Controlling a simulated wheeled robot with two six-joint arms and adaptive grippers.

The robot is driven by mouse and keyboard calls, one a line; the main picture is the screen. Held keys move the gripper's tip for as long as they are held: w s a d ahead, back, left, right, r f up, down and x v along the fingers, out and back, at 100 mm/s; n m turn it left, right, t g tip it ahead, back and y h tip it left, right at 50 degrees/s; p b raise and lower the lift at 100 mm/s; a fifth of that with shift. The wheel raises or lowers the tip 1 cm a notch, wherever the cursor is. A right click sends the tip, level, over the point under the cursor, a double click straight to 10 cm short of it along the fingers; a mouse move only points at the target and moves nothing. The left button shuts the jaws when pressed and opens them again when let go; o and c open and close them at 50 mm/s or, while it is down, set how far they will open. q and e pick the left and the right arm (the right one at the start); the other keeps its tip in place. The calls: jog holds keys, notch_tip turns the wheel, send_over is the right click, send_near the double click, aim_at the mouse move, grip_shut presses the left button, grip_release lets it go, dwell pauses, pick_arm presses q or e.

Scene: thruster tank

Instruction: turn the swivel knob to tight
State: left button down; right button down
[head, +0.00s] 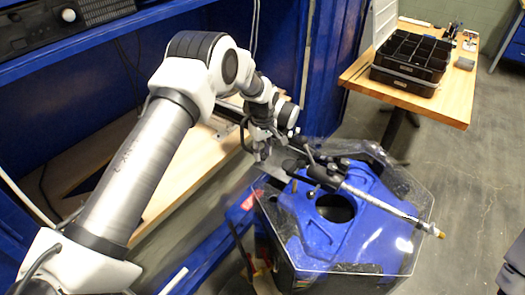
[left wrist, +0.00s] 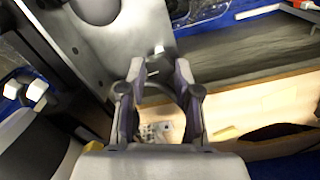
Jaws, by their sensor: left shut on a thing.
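I take this part to be the swivel knob (left wrist: 156,66), on which the gripper is shut. The knob is mostly hidden by the fingers, and its turn angle cannot be read. In the head view the knob is hidden behind the gripper. My right gripper is out of view.
A clear faceted cover (head: 412,185) lies around the tank top. A jointed metal arm with a brass tip (head: 395,207) crosses it. A blue bench with a wooden top (head: 150,165) stands left. A wooden table (head: 455,100) with black bins (head: 410,60) stands behind right.

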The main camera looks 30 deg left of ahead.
pick_arm(q)
jog(key=m, duration=0.4)
jog(key=shift+s+f+m, duration=0.2)
jog(key=shift+f+m, duration=0.05)
jog(key=shift+m, duration=0.05)
jog(key=m, duration=1)
jog(key=shift+d+b, duration=0.1)
jog(key=shift+b, duration=0.25)
jog(key=m, duration=0.4)
jog(key=shift+m, duration=0.4)
jog(key=c, duration=0.8)
grip_release()
jog(key=shift+w, duration=0.15)
